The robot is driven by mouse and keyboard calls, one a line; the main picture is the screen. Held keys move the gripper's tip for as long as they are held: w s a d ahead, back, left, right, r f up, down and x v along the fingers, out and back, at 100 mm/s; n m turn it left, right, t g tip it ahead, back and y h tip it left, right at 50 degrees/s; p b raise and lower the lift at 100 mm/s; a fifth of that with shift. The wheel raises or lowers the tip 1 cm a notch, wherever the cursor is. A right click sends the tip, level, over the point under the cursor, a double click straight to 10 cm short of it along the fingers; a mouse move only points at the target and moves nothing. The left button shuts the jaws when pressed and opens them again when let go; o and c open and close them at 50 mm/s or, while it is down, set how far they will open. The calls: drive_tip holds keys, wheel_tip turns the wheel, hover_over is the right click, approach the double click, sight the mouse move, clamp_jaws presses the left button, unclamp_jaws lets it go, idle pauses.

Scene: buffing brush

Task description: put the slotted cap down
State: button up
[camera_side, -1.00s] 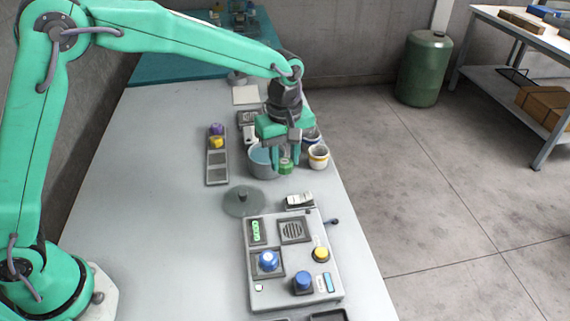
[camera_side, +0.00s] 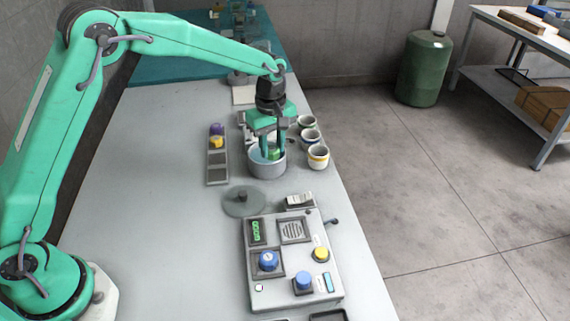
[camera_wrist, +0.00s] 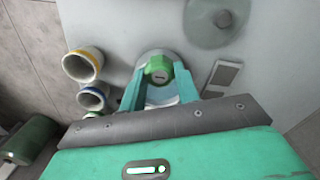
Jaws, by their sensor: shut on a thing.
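The slotted cap (camera_wrist: 159,72) is green with a small dark slot in its top. It also shows in the side view (camera_side: 274,153), between my fingertips. My gripper (camera_side: 272,154) is shut on it, with one finger on each side. The cap and fingertips are at the mouth of a round grey pot (camera_side: 267,170) with a bluish inside. I cannot tell whether the cap touches anything in the pot. The fingers hide part of the pot's inside.
Several cups with coloured rims, one yellow-rimmed (camera_side: 318,158), stand right of the pot. A tray (camera_side: 217,168) with a purple and a yellow piece lies left. A round grey lid (camera_side: 243,201) and a control panel (camera_side: 295,262) are nearer. The left tabletop is clear.

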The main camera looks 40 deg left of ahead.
drive_tip(key=w+a+f, duration=0.2)
drive_tip(key=a, duration=0.1)
drive_tip(key=w+a+f, duration=0.1)
drive_tip(key=shift+w+a+f, duration=0.1)
drive_tip(key=shift+a+f, duration=0.05)
drive_tip(key=shift+a, duration=0.1)
drive_tip(key=shift+f, duration=2)
drive_tip(key=shift+f, duration=0.1)
drive_tip(key=o, duration=0.9)
drive_tip(key=shift+o, duration=0.2)
wheel_tip(320, 180, up, 12)
